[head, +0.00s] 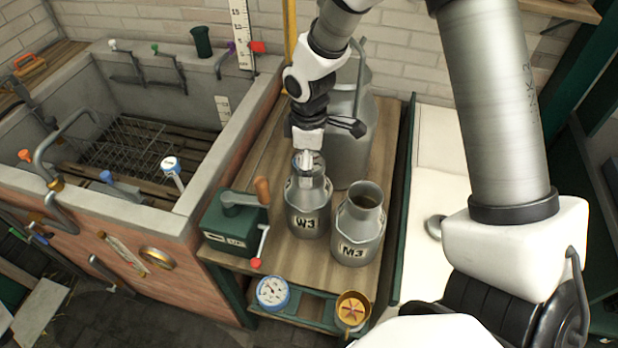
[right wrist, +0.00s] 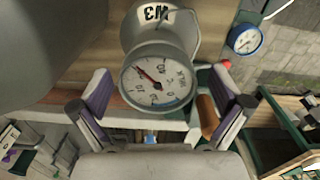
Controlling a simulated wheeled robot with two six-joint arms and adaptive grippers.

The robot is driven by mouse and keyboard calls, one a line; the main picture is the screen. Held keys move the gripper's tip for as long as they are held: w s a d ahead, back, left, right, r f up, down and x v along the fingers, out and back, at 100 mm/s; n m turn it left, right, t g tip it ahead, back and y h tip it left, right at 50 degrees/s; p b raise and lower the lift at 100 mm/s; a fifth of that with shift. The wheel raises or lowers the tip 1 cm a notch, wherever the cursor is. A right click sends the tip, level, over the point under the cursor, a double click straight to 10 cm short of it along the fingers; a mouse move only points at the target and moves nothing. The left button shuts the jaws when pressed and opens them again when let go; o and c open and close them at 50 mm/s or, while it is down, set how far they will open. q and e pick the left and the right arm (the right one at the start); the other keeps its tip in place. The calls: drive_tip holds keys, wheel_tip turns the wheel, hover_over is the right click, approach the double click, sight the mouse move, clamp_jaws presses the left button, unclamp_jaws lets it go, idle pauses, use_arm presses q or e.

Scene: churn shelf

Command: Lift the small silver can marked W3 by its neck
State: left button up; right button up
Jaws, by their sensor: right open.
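The small silver can marked W3 (head: 307,214) stands upright on the wooden bench. My right gripper (head: 308,162) points down over the can's top. In the right wrist view my right gripper (right wrist: 160,84) is open, with purple-padded fingers to either side of the dial and neck. I cannot tell whether they touch the can. My left gripper is not in view.
Silver can M3 (head: 357,235) stands close to the right, and a large can (head: 352,145) close behind. A green crank box (head: 230,236) with a wooden handle is at left. A blue gauge (head: 272,291) and brass dial (head: 352,308) sit in front. A brick-sided trough (head: 105,235) lies further left.

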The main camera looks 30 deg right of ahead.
drive_tip(key=shift+f, duration=0.65)
drive_tip(key=shift+w+f, duration=0.25)
drive_tip(key=shift+f, duration=0.1)
drive_tip(key=shift+s+r, duration=0.15)
drive_tip(key=shift+s, duration=0.05)
drive_tip(key=c, duration=1.8)
drive_tip(key=shift+w, duration=0.1)
clamp_jaws()
